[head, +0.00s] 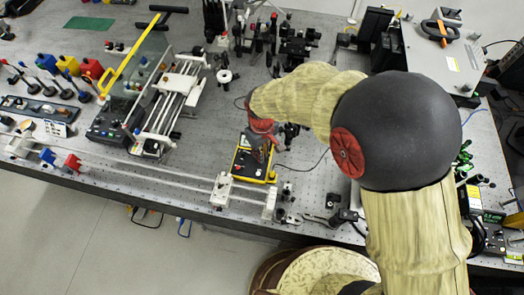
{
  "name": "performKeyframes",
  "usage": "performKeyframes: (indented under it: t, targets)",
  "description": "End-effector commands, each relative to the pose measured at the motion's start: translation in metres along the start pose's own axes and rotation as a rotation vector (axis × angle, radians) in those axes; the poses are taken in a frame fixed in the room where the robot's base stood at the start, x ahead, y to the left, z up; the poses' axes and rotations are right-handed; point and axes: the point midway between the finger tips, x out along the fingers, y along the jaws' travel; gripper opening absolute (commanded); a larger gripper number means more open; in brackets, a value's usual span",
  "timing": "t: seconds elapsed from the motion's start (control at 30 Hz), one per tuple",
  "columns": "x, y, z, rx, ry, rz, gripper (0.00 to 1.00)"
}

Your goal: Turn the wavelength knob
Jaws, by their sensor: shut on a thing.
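A small black instrument with a yellow frame (246,168) lies near the front edge of the bench, at the middle of the head view. My gripper (257,153) reaches down onto its top from above, at the end of my arm. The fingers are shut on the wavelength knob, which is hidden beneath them. How far the knob is turned cannot be seen.
A white stage (176,98) stands to the left. Dark optical mounts (297,48) crowd the back. A thin cable runs from the instrument's right.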

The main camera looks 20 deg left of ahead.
Motion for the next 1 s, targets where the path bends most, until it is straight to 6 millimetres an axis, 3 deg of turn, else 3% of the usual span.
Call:
performKeyframes:
  t: [0.6, 1.0]
  targets:
    - [-0.0013, 0.0002, -0.0006, 0.579, 0.002, 0.0, 0.0]
    - [-0.0006, 0.0001, -0.0003, 0.85, 0.001, 0.0, 0.0]
